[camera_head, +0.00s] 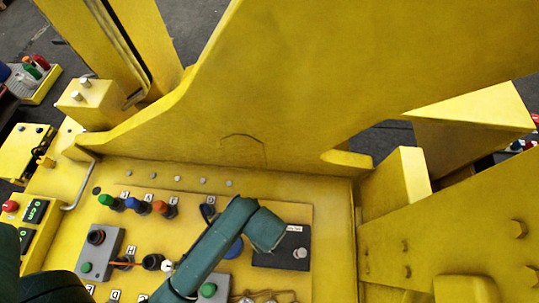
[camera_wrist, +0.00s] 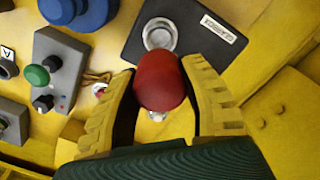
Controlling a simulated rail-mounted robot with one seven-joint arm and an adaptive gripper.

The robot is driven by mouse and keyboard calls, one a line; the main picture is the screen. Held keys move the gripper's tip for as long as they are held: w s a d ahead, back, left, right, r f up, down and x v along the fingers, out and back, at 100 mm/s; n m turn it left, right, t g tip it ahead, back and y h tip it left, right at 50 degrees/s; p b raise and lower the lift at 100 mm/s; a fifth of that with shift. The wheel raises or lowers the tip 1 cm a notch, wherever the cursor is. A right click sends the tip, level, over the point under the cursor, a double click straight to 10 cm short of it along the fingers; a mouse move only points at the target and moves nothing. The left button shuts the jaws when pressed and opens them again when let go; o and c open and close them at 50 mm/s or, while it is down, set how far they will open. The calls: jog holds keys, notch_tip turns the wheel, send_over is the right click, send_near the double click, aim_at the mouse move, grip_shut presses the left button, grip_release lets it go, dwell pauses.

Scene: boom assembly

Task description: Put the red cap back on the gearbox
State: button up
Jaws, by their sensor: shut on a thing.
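The red cap (camera_wrist: 160,82) is between the two yellow ribbed fingers of my gripper (camera_wrist: 163,74) in the wrist view. The gripper is shut on it. The gearbox (camera_wrist: 196,50) is a dark plate with a label and a round silver neck (camera_wrist: 159,34). The neck has no cap on it. The cap appears just below the neck in the wrist picture; I cannot tell its height above the panel. In the head view the gearbox (camera_head: 272,258) is partly behind my teal arm, with its silver neck (camera_head: 300,253) at the right. Gripper and red cap are hidden there.
A blue round knob (camera_wrist: 75,8) and a grey box with a green button (camera_wrist: 37,75) are left of the gripper. Coloured knobs (camera_head: 132,203) line the yellow panel (camera_head: 335,215). A tall yellow wall (camera_head: 290,80) rises behind it, and yellow structure (camera_head: 450,230) stands at right.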

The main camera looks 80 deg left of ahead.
jog(key=shift+d+f, duration=0.1)
jog(key=shift+f, duration=0.15)
jog(key=shift+f+b, duration=0.55)
jog(key=shift+f, duration=3.9)
jog(key=o, duration=1.2)
jog(key=shift+c, duration=0.2)
jog(key=shift+r, duration=0.1)
notch_tip(320, 180, up, 12)
jog(key=shift+w+f, duration=0.1)
